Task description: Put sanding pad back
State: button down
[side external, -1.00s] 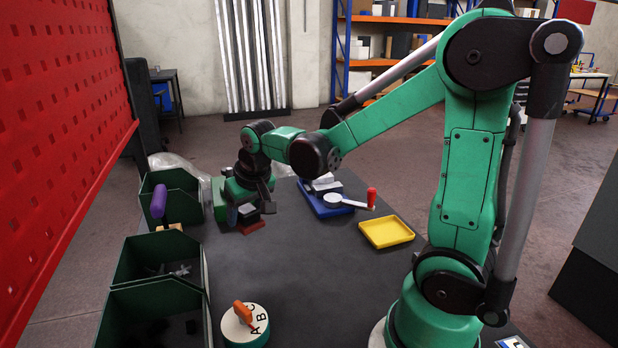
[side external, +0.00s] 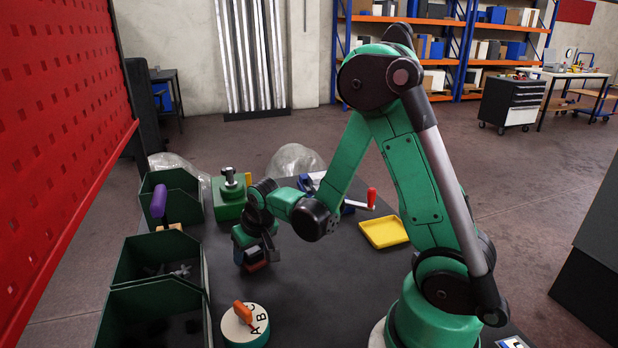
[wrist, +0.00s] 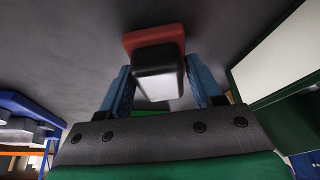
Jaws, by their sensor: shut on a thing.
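My gripper (side external: 255,252) is shut on the sanding pad (side external: 258,266), which has a red base and a dark block-shaped grip. In the wrist view, the blue fingers of my gripper (wrist: 160,88) are on both sides of the pad's black and grey grip, with the red base (wrist: 135,42) beyond it. In the side view the pad is low over the dark table (side external: 330,285), left of the middle. I cannot tell whether it touches the table. My wrist and fingers partly hide it there.
Green bins (side external: 190,292) line the left edge, one near a purple-handled tool (side external: 159,202). A green block with a knob (side external: 229,202) stands behind my gripper. A white dial with an orange pointer (side external: 258,312) is in front.

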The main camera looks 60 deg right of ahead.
jog(key=shift+f, duration=0.1)
jog(key=shift+c, duration=0.8)
grip_release()
jog(key=v, duration=1.2)
jog(key=s+a+r+n+t+y, duration=0.1)
jog(key=s+a+r+n+t, duration=0.1)
jog(key=a, duration=0.4)
jog(key=shift+s+a+n+t+y, duration=0.25)
jog(key=shift+s+n+t+y, duration=0.25)
jog(key=shift+n, duration=0.7)
